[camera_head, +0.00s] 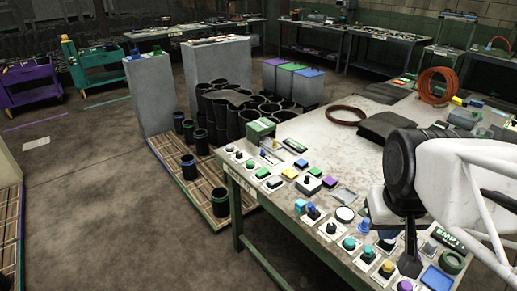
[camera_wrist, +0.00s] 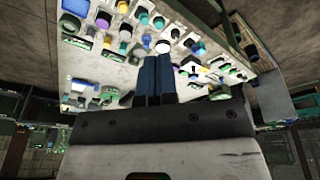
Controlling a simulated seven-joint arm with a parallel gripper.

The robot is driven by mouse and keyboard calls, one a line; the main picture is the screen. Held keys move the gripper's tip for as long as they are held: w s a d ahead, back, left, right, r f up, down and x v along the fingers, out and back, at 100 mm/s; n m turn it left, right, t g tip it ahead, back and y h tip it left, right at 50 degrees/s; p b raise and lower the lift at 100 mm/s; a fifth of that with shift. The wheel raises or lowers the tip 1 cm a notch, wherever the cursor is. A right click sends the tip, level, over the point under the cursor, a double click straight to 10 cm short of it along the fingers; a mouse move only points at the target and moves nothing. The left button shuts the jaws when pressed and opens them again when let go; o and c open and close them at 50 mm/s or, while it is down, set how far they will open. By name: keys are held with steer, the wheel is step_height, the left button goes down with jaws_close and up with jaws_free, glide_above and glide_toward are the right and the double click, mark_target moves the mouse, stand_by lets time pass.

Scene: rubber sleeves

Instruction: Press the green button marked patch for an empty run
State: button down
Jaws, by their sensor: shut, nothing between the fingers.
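A green sign reading roughly "EMPT" (camera_head: 447,238) lies at the right front of the table, partly cut off behind my arm. I cannot read which one carries the empty-run patch. My gripper (camera_head: 409,266) points down over the front right of the panels, shut and empty. In the wrist view its two dark blue fingers (camera_wrist: 155,58) lie together, with buttons beyond them. Contact with any button cannot be told.
The worn table (camera_head: 330,140) also holds knobs, yellow and purple blocks, a blue tray (camera_head: 437,279) and a green ring (camera_head: 452,262). Black sleeves (camera_head: 225,110) stand on a pallet at left. A reddish coil (camera_head: 434,86) sits at the back. The table's middle is mostly clear.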

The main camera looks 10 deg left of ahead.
steer(key=w+a+r+n+h, duration=0.2)
steer(key=w+n, duration=0.2)
steer(key=w, duration=1.2)
steer(key=n+t+h, duration=0.3)
steer(key=n+t, duration=0.2)
steer(key=n, duration=1)
glide_above(251, 163)
step_height(251, 163, down, 21)
steer(key=shift+f, duration=0.1)
steer(key=shift+f, duration=4.2)
steer(key=shift+f, duration=0.2)
steer(key=shift+f, duration=0.25)
